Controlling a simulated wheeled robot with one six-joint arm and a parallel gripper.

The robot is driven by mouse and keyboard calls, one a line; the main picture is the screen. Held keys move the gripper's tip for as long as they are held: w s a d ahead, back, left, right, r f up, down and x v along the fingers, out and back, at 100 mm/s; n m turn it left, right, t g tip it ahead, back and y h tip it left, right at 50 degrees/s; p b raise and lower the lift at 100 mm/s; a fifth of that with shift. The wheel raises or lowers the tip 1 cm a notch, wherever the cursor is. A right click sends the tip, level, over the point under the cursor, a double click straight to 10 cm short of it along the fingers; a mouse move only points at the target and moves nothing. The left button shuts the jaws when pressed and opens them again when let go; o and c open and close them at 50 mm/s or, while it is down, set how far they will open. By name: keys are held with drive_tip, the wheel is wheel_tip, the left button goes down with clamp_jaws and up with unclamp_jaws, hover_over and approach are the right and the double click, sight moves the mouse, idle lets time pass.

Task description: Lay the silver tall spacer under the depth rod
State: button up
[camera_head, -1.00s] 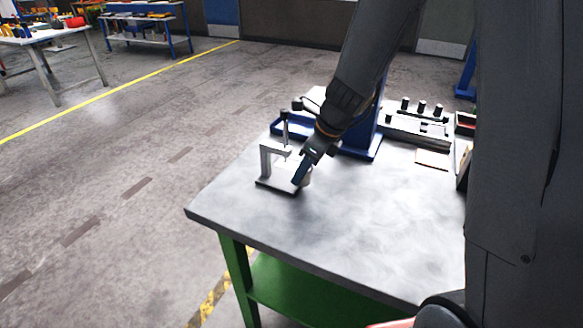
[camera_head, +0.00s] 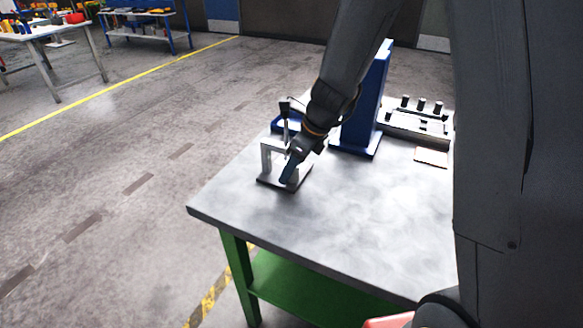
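A small metal stand with a grey bridge-shaped frame (camera_head: 266,158) and a dark base sits near the left side of the table. A thin upright rod (camera_head: 285,125) with a dark top rises at the frame, probably the depth rod. My gripper (camera_head: 288,178) points down at the right side of this stand, low over its base. The blue finger covers part of the stand. I cannot make out a silver spacer; my gripper may hide it. The view is too small to show whether the fingers are open or shut.
A blue column (camera_head: 365,105) stands behind my gripper. A grey rack with several dark knobs (camera_head: 415,122) and a tan card (camera_head: 431,157) lie at the back right. The front of the grey tabletop (camera_head: 350,220) is clear.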

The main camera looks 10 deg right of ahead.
drive_tip(key=v, duration=1.2)
drive_tip(key=s+d+f+n+h, duration=0.1)
drive_tip(key=s+d+f+n, duration=0.1)
drive_tip(key=s+n, duration=0.3)
drive_tip(key=s+d+f+n+h, duration=0.1)
drive_tip(key=s+n, duration=0.4)
drive_tip(key=n, duration=0.6)
drive_tip(key=s+d+f+n+g+h, duration=0.1)
drive_tip(key=s+d+f+n, duration=0.2)
drive_tip(key=n, duration=0.5)
drive_tip(key=shift+s+d+f+n+h, duration=0.1)
drive_tip(key=shift+s+d+n+h, duration=0.2)
drive_tip(key=shift+s, duration=0.35)
drive_tip(key=shift+s+d+f+n, duration=0.1)
drive_tip(key=shift+s+d, duration=0.25)
drive_tip(key=shift+s, duration=0.25)
drive_tip(key=shift+f+b, duration=0.25)
drive_tip(key=shift+b, duration=0.15)
